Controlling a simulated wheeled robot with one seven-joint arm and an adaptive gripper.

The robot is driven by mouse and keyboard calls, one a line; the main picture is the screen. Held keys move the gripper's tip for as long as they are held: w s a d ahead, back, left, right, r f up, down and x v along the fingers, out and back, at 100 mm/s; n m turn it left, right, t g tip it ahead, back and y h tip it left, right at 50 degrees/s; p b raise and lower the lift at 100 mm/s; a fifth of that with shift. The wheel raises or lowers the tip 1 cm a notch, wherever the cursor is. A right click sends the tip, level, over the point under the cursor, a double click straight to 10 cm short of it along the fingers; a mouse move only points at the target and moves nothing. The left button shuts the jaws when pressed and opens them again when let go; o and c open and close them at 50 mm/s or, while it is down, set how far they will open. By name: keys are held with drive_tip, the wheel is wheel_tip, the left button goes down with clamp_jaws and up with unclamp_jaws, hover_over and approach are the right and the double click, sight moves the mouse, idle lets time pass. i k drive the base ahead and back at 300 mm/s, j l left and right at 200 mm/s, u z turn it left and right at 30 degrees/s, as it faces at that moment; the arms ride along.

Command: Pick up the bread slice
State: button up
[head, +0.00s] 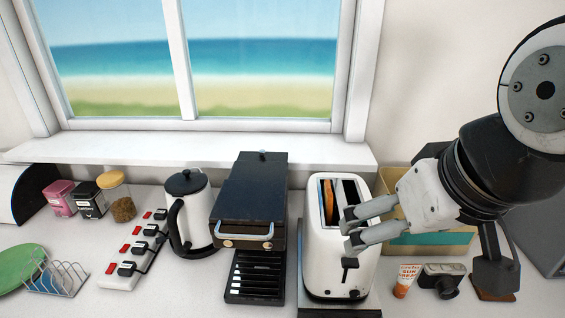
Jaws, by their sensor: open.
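The bread slice (329,201) stands upright in the left slot of a white toaster (324,267). Only its brown top edge shows; the rest is hidden inside the slot. The toaster's right slot looks dark. My gripper (347,230) comes in from the right, over the front right part of the toaster. It is open, with its two grey fingers pointing left. No object shows between the fingers. The fingertips are to the right of and nearer than the slice, and they appear apart from it.
Right of the toaster are a tan and teal bin (430,245), a sunscreen tube (405,280) and a camera (440,279).

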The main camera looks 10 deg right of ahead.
sight(327, 198)
drive_tip(key=k+j+z, duration=0.4)
drive_tip(key=j, duration=0.3)
drive_tip(key=i+j, duration=0.4)
drive_tip(key=j, duration=0.25)
